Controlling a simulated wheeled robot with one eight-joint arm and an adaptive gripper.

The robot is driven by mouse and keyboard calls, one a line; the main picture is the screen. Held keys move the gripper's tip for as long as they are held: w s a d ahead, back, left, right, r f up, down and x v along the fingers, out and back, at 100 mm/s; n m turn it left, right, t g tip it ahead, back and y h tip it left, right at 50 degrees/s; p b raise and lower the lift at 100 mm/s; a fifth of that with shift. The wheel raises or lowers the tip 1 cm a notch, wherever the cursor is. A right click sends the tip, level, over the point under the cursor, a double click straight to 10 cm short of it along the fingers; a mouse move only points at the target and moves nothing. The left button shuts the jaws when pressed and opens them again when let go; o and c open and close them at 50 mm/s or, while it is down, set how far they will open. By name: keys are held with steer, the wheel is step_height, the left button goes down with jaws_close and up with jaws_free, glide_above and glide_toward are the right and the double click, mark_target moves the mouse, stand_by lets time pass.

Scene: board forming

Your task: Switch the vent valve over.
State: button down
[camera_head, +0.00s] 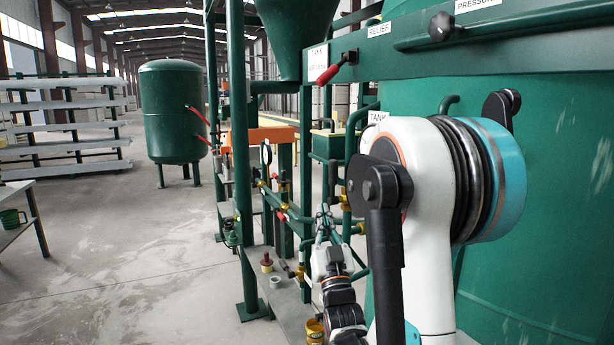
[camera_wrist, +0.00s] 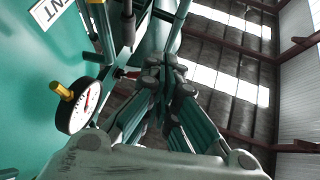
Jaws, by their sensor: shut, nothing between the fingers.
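In the wrist view my gripper (camera_wrist: 165,68) is shut and empty, its fingers pointing up along the pipework. In the head view my gripper (camera_head: 323,218) is small and low, among green pipes below the arm. In the wrist view a white label (camera_wrist: 45,12) ending in "NT" sits on the green wall. A small red handle (camera_wrist: 128,73) shows just left of the fingertips; I cannot tell whether they touch. In the head view a red-handled lever (camera_head: 334,71) sits on the upper rail, well above my gripper. I cannot tell which handle is the vent valve's.
A round gauge (camera_wrist: 77,112) with a yellow fitting is close on the left in the wrist view. A large green tank (camera_head: 560,200) fills the right of the head view. Green posts (camera_head: 240,160) stand left of the pipework. The floor (camera_head: 130,220) further left is open.

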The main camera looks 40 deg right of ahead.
steer(key=s+d+h, duration=0.3)
steer(key=s, duration=0.2)
steer(key=p, duration=0.2)
glide_toward(334, 163)
step_height(334, 163, up, 3)
steer(key=shift+w+d+m, duration=0.4)
steer(key=shift+w+d, duration=0.6)
steer(key=shift+w, duration=0.3)
steer(key=shift+w+t, duration=0.1)
steer(key=shift+t, duration=0.3)
